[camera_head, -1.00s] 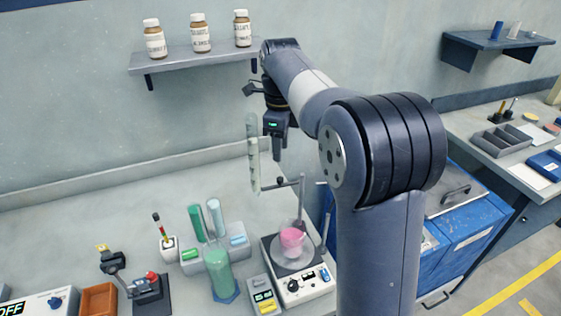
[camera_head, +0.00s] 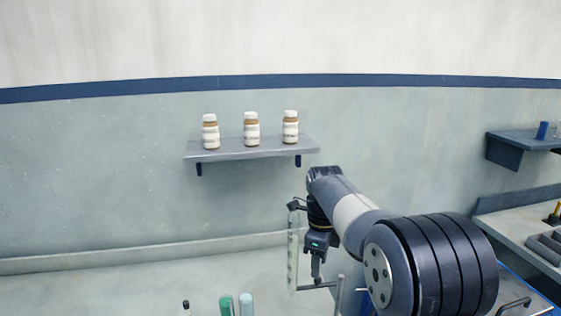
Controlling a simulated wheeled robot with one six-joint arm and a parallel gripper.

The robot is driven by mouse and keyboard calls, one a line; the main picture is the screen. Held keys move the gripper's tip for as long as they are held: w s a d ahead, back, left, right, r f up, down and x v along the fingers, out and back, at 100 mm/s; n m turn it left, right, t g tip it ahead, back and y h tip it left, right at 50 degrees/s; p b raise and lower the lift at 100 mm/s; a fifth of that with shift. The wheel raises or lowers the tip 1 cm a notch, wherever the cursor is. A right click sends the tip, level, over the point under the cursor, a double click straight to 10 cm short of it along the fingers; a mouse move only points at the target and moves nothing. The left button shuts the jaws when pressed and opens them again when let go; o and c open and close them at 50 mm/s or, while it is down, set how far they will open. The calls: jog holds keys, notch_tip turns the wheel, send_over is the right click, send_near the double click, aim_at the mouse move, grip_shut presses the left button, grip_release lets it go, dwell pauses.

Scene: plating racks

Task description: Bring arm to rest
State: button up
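My arm reaches in from the lower right in the head view. My gripper (camera_head: 316,268) hangs at its end, pointing down over the bench. The fingers show as one dark narrow shape, so I cannot tell whether they are open or shut, and I see nothing clearly held. A clear upright glass tube (camera_head: 293,255) stands just left of the gripper in the picture. Whether they touch is not clear.
A wall shelf (camera_head: 240,150) with three brown bottles is behind the bench (camera_head: 120,285). Tops of a green tube (camera_head: 226,305) and a pale tube (camera_head: 246,304) show at the bottom edge. A blue shelf (camera_head: 520,146) and a second bench (camera_head: 525,225) are at right.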

notch_tip(320, 180, down, 4)
jog(key=shift+f, duration=0.25)
jog(key=shift+s, duration=0.15)
jog(key=shift+r, duration=0.15)
jog(key=shift+w+r, duration=0.2)
jog(key=shift+r, duration=0.1)
notch_tip(320, 180, up, 10)
notch_tip(320, 180, down, 11)
jog(key=shift+s+f+p, duration=0.1)
jog(key=shift+p, duration=0.25)
jog(key=shift+s+n+b, duration=0.1)
jog(key=shift+n+b, duration=0.3)
jog(key=shift+b, duration=0.05)
jog(key=shift+s+d+r+n+b, duration=0.2)
jog(key=shift+s+n+b, duration=0.25)
jog(key=shift+n, duration=0.45)
